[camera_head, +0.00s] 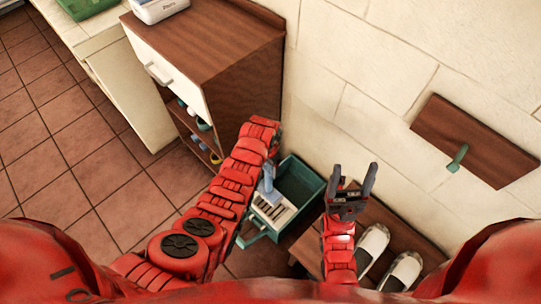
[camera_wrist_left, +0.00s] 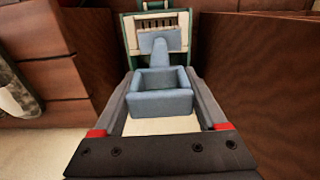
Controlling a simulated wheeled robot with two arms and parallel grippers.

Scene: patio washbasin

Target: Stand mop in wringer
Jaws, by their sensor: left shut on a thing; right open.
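My left gripper (camera_wrist_left: 159,80) is shut on a blue-grey thing (camera_wrist_left: 160,103), which I take for the mop. It has a box-like hollow part between the fingers and a stem with a wider end pointing toward the bucket. In the head view the blue-grey piece (camera_head: 267,188) shows beside my left arm, over the green bucket (camera_head: 305,184). The white slotted wringer (camera_head: 272,211) sits in this bucket; it also shows in the left wrist view (camera_wrist_left: 176,38). Whether mop and wringer touch, I cannot tell. My right gripper (camera_head: 352,180) is open and empty, right of the bucket.
A brown cabinet (camera_head: 215,45) with open shelves stands behind and left of the bucket. A wooden bench (camera_head: 405,235) with white slippers (camera_head: 373,244) is at the right. A wall board (camera_head: 480,140) carries a green hook (camera_head: 457,158). Tiled floor (camera_head: 75,140) is clear at left.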

